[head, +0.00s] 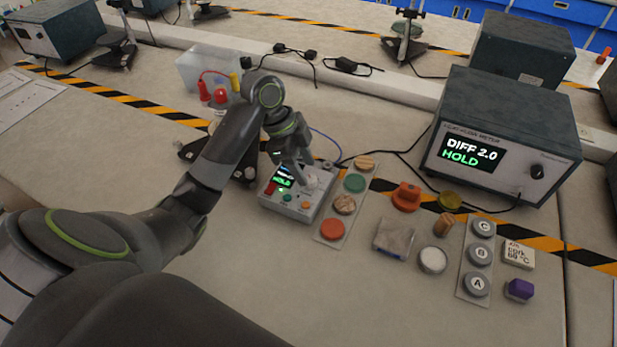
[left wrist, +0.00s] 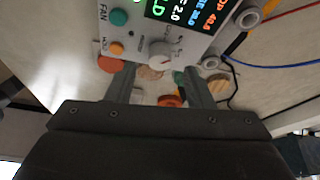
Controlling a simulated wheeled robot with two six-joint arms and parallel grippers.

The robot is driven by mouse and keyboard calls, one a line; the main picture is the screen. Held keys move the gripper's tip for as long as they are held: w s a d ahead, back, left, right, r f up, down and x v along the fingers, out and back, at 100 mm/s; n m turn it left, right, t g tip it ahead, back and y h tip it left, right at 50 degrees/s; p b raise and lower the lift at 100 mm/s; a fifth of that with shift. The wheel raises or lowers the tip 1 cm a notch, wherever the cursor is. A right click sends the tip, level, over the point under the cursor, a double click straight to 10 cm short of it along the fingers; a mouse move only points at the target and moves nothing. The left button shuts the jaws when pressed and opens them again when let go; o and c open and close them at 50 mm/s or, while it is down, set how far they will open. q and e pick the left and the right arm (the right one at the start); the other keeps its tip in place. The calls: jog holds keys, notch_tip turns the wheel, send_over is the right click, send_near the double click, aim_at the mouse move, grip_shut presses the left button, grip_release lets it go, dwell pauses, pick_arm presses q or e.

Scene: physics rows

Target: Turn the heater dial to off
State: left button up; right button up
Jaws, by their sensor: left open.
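The small grey control box (head: 297,212) stands on the bench in the middle of the head view, with a lit screen, a teal button and an orange button. In the left wrist view, the white heater dial (left wrist: 162,56) is on its face beside the orange button (left wrist: 116,48), below the screen (left wrist: 180,10). My left gripper (head: 300,180) hangs over the box, partly hiding its face. In the left wrist view, its two fingers (left wrist: 160,90) are open and empty, with the dial ahead of the gap between them. The dial's exact setting is too small to read.
A strip of coloured discs (head: 332,231) lies right of the box. Further right are an orange knob-like piece (head: 406,196), a white dish (head: 433,261) and a strip marked A, B, C (head: 470,289). A large meter (head: 505,140) reads DIFF 2.0 HOLD.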

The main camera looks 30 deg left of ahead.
aim_at(311, 179)
pick_arm(q)
jog(key=shift+x, duration=1.6)
jog(key=c, duration=1)
